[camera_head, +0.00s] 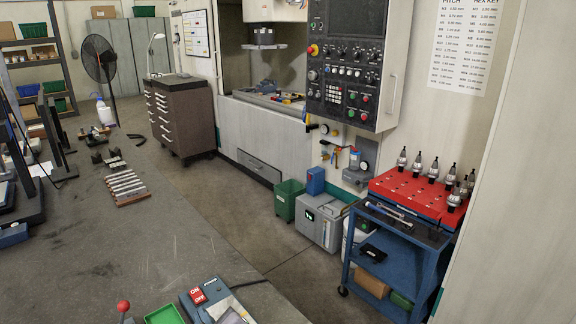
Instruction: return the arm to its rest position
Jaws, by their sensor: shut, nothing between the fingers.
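My arm and my gripper are not in view, so their pose cannot be seen. The grey worktable (165,240) fills the lower left, its surface scratched and mostly bare. A row of several metal bars on a wooden base (126,187) lies near its middle. Small dark metal blocks (108,157) lie farther back on the table. No mould base can be made out with certainty.
Black upright frames (20,150) stand at the left edge. A control box with a red button (205,298), a green tray (164,315) and a red-knobbed lever (124,306) sit at the near edge. A blue cart (395,262) with tool holders stands right, beyond open floor.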

